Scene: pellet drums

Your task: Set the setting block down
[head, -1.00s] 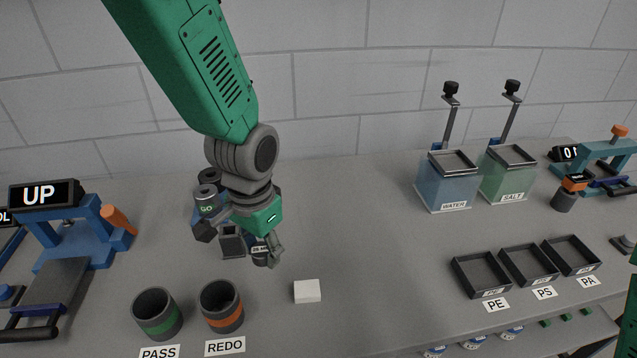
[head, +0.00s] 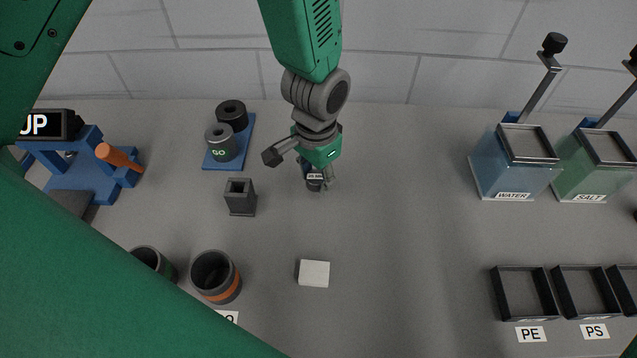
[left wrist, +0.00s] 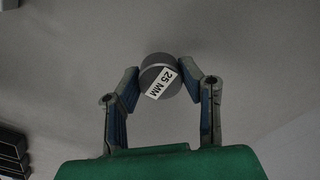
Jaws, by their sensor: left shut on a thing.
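In the left wrist view the left gripper (left wrist: 161,84) has one finger on each side of the block. Whether the block touches the bench is not clear. My right gripper is not in view.
A square dark holder (head: 240,197) and a blue base (head: 230,145) with two dark cylinders stand left of the gripper. A white block (head: 314,273) lies nearer. Orange-banded REDO cup (head: 215,276) is at lower left. The bench between gripper and WATER tank (head: 512,165) is clear.

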